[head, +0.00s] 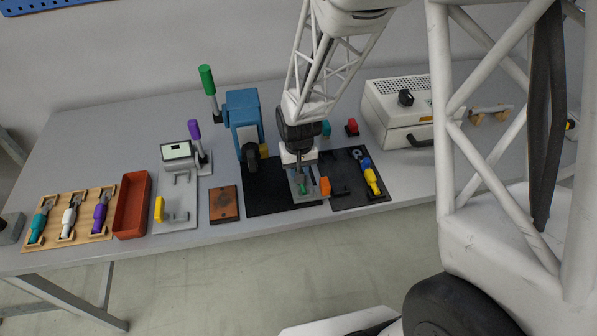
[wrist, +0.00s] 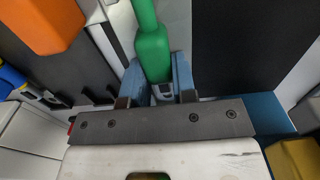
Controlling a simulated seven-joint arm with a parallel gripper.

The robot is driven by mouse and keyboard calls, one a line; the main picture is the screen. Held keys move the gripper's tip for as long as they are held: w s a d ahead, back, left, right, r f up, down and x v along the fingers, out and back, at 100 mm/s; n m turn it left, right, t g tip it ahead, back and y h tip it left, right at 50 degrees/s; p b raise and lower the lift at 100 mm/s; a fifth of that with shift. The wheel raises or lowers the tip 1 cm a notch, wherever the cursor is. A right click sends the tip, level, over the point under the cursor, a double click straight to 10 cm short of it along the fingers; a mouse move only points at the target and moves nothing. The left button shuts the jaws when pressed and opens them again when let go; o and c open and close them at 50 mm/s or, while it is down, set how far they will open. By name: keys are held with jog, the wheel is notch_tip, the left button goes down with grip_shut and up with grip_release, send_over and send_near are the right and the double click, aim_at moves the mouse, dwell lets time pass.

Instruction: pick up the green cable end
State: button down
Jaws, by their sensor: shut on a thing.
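The green cable end (wrist: 152,52) stands between the two blue-grey fingers of my gripper (wrist: 156,85) in the wrist view, with its thinner part running up out of the top edge. My gripper is shut on it. In the head view, my gripper (head: 302,190) is low over the right edge of the black mat (head: 262,198), and a small bit of green shows between the fingers. Whether the cable end touches the surface below cannot be told.
An orange block (head: 325,187) is close to the right of my gripper. A dark grey mat (head: 345,204) with a yellow-and-blue tool (head: 372,181) lies further right. A blue machine (head: 245,118) stands behind to the left. A white box (head: 398,108) stands at the back right.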

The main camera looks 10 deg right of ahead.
jog(key=shift+r, duration=0.2)
jog(key=shift+r, duration=0.9)
jog(key=shift+s+r, duration=0.4)
jog(key=shift+r, duration=0.35)
jog(key=s+d+r, duration=0.1)
jog(key=s, duration=1.4)
jog(key=shift+d+r, duration=0.2)
jog(key=shift+d, duration=0.05)
jog(key=shift+s, duration=0.1)
jog(key=w+d, duration=0.3)
jog(key=w, duration=0.2)
jog(key=w+d, duration=0.3)
jog(key=w, duration=0.2)
jog(key=w+d, duration=0.3)
jog(key=w, duration=0.3)
jog(key=shift+r, duration=0.2)
jog(key=shift+f, duration=0.25)
